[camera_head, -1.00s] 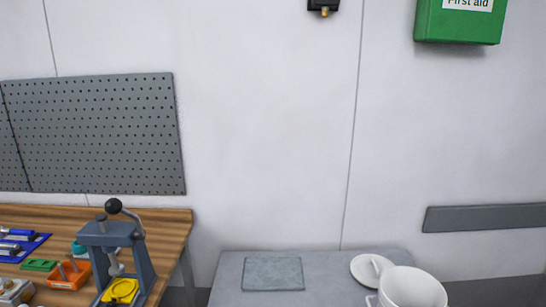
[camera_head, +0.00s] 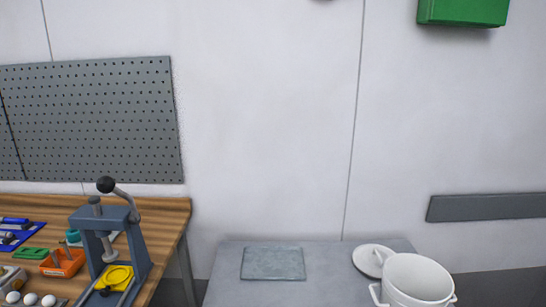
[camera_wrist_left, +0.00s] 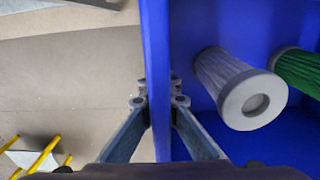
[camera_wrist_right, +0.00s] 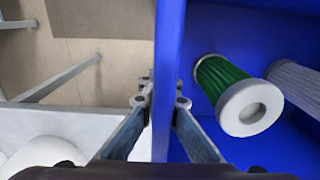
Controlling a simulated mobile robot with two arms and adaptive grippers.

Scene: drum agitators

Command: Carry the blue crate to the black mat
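The blue crate shows in both wrist views but not in the head view. In the left wrist view my left gripper (camera_wrist_left: 160,102) is shut on one blue crate wall (camera_wrist_left: 156,60), a finger on each side. In the right wrist view my right gripper (camera_wrist_right: 161,102) is shut on another wall of the blue crate (camera_wrist_right: 169,50). Inside the crate are a white filter cartridge (camera_wrist_left: 245,95) and a green one (camera_wrist_right: 240,95), both with white end caps. I see no black mat in any view. A grey mat (camera_head: 273,263) lies on the grey table.
The grey table (camera_head: 225,285) also holds a white pot (camera_head: 415,282) and a white lid (camera_head: 372,260) at its right. A wooden bench (camera_head: 165,215) with a lever press (camera_head: 112,240) and several small parts stands at the left. A wall is behind.

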